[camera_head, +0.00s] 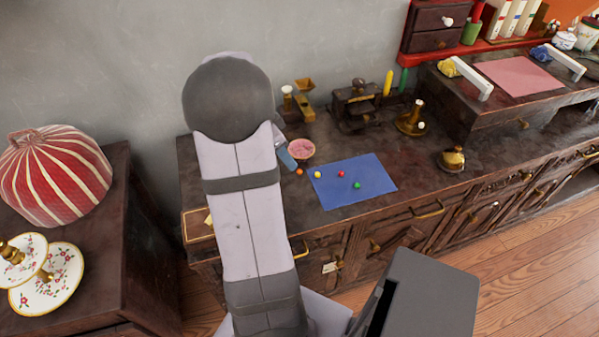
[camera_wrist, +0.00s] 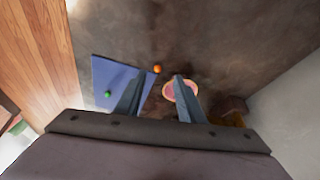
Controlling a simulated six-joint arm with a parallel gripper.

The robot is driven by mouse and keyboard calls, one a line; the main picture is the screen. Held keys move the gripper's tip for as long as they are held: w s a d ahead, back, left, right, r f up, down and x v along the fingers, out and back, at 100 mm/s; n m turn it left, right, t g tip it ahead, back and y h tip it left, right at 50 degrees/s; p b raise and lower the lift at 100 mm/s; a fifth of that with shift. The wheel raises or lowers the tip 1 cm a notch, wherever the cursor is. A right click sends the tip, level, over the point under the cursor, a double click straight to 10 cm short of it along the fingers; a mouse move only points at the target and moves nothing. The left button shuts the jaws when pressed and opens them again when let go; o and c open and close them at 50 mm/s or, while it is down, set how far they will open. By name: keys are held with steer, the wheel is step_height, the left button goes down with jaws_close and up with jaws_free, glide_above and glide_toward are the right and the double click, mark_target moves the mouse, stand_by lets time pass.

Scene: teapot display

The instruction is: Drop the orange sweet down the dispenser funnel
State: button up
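The small orange sweet (camera_head: 299,171) lies on the dark counter just left of the blue mat. In the wrist view the orange sweet (camera_wrist: 157,69) shows between and just beyond my fingertips. My gripper (camera_wrist: 159,78) is open and empty, with its two fingers apart. In the head view my arm hides most of it, and only a finger (camera_head: 286,159) shows close to the sweet. A brass piece with a funnel-like top (camera_head: 304,86), which looks like the dispenser, stands behind at the back of the counter.
A pink dish (camera_head: 301,149) stands just behind the orange sweet. The blue mat (camera_head: 380,185) carries yellow (camera_head: 318,174), red (camera_head: 341,174) and green (camera_head: 357,185) sweets. A dark machine (camera_head: 354,105) and a brass stand (camera_head: 411,122) stand at the back. The counter right of the mat is fairly clear.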

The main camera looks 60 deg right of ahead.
mark_target(298, 170)
steer(key=shift+s+p+x, duration=0.15)
steer(key=shift+x, duration=1.6)
steer(key=shift+s+p+x, duration=0.15)
steer(key=shift+x, duration=1.55)
jaws_close()
